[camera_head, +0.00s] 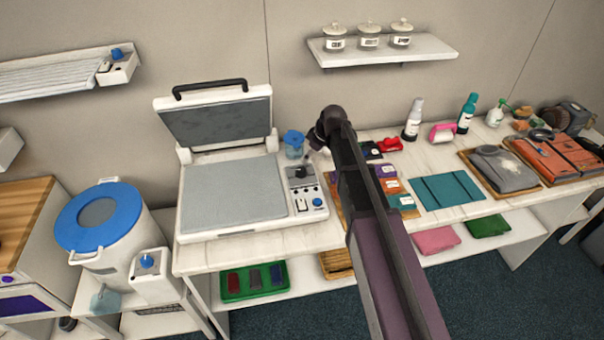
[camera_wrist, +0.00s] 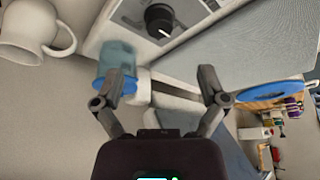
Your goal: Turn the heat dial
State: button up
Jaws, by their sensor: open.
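The heat press (camera_head: 230,195) stands on the white table with its lid raised. Its control panel is on its right side and carries a black dial (camera_head: 300,172), a blue knob (camera_head: 318,202) and smaller controls. In the wrist view a black round dial (camera_wrist: 159,19) with a white mark shows at the top, beyond my fingertips. My gripper (camera_wrist: 164,76) is open with nothing between its fingers, apart from the dial. In the head view my gripper (camera_head: 317,143) is above the back of the panel, partly hidden by my own arm.
A clear blue container (camera_head: 293,143) stands behind the panel, close to my gripper; it overlaps one finger in the wrist view (camera_wrist: 117,62). A white mug (camera_wrist: 35,25) shows at left there. Folded fabrics and a teal mat (camera_head: 447,191) lie to the right. A jar shelf (camera_head: 430,48) hangs above.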

aim_at(301, 170)
jog(key=shift+b+x, duration=4.1)
jog(key=shift+x, duration=0.65)
jog(key=c, duration=1.2)
